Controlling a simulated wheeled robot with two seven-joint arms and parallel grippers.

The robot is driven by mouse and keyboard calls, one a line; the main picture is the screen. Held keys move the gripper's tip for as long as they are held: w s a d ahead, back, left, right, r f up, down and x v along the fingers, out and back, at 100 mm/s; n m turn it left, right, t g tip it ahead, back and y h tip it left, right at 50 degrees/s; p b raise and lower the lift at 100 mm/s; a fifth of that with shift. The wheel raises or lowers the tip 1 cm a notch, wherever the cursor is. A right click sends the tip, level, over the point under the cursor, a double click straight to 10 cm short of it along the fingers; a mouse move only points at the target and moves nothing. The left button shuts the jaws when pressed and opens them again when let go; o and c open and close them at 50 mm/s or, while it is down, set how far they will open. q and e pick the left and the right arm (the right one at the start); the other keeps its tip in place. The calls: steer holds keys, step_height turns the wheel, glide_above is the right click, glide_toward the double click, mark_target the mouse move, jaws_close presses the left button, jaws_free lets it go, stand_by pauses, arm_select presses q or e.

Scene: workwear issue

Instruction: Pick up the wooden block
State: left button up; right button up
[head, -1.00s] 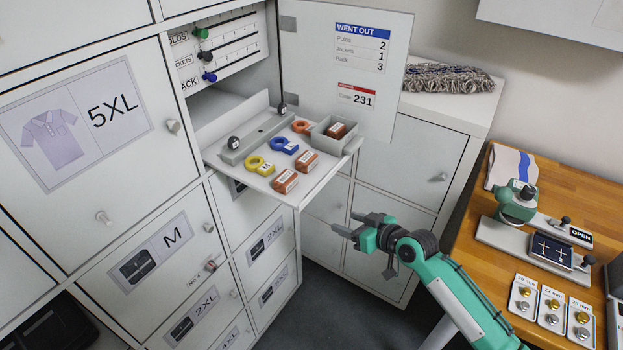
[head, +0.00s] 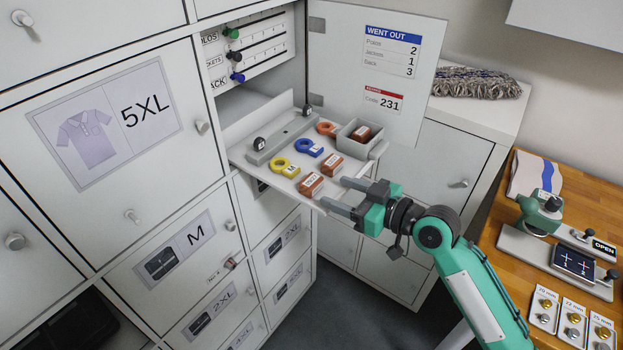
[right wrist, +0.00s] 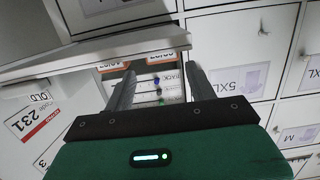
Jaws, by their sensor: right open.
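Several small reddish-brown blocks with white labels sit on a white pull-out shelf (head: 262,164). One block (head: 311,184) is at the shelf's front edge, another block (head: 332,163) lies behind it to the right, and a third block (head: 361,133) is inside a small grey box (head: 351,146). My right gripper (head: 346,195) is open and empty, just right of the shelf's front edge, apart from the blocks. In the right wrist view its two fingers (right wrist: 158,90) are spread, with orange-brown labelled shapes (right wrist: 162,57) beyond them. My left gripper is not in view.
Blue rings (head: 309,148), yellow rings (head: 283,168) and an orange ring (head: 327,129) share the shelf, with a grey bar (head: 280,139) at the back. An open cabinet door (head: 372,75) stands behind. A wooden table (head: 577,195) is at the right.

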mark_target(318, 185)
steer(key=shift+w+a, duration=0.3)
steer(key=shift+a, duration=0.1)
steer(key=shift+w+a+p, duration=0.15)
steer(key=shift+a+p, duration=0.1)
steer(key=shift+p, duration=0.05)
steer(key=p+x, duration=0.2)
steer(key=x, duration=0.2)
steer(key=shift+a+r+p, duration=0.1)
steer(key=shift+p, duration=0.2)
steer(key=shift+w+a+f, duration=0.1)
steer(key=shift+a+f, duration=0.1)
steer(key=shift+a, duration=0.1)
steer(key=c, duration=0.7)
steer(key=shift+d, duration=0.1)
steer(key=shift+c, duration=0.2)
